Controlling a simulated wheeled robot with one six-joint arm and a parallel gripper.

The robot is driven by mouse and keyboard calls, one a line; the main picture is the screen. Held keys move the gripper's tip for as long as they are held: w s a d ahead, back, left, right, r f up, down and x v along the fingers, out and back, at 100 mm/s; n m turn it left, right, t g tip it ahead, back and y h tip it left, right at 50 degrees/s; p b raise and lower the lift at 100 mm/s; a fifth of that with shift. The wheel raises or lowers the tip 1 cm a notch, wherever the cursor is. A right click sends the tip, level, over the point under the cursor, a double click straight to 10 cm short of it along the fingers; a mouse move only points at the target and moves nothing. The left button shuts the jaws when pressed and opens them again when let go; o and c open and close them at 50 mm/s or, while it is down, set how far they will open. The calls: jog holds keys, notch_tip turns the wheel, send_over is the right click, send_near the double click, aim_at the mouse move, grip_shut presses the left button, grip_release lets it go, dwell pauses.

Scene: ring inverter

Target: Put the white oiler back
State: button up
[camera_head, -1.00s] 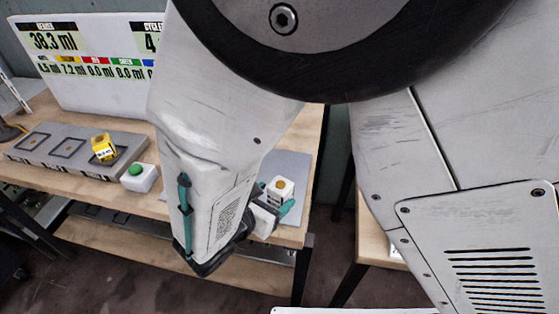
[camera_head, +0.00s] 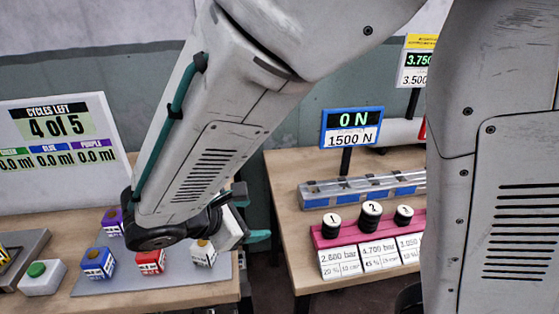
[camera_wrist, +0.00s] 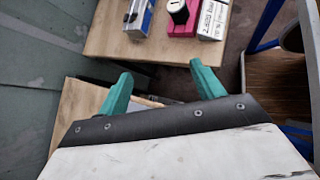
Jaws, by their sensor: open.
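The white oiler (camera_head: 204,256) stands upright on a grey mat (camera_head: 190,285) at the right end of the left bench, just below and left of my gripper in the head view. It has a brownish cap, and my wrist hides part of its surroundings. My gripper (camera_head: 250,214) is open, its teal fingers pointing right, apart from the oiler. In the wrist view my gripper (camera_wrist: 162,86) is empty, with the gap between benches beyond it. The oiler does not show in the wrist view.
Blue (camera_head: 98,263), red (camera_head: 151,262) and purple (camera_head: 113,221) oilers stand left of the white one. A white box with a green button (camera_head: 42,276) is further left. The right bench holds a pink stand (camera_head: 400,231) with numbered black knobs and a force display (camera_head: 351,127).

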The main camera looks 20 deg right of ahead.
jog(key=s+d+r+m+g+y, duration=0.1)
jog(key=s+d+r+m+y, duration=0.3)
jog(key=s+d+m, duration=0.3)
jog(key=s+d+r+m+g+y, duration=0.2)
jog(key=s+d+r+m+y, duration=0.3)
jog(key=s+d+m, duration=0.3)
jog(key=r+m, duration=0.1)
jog(key=m, duration=0.3)
jog(key=shift+d+r, duration=0.15)
jog(key=shift+d, duration=0.15)
jog(key=shift+a, duration=0.1)
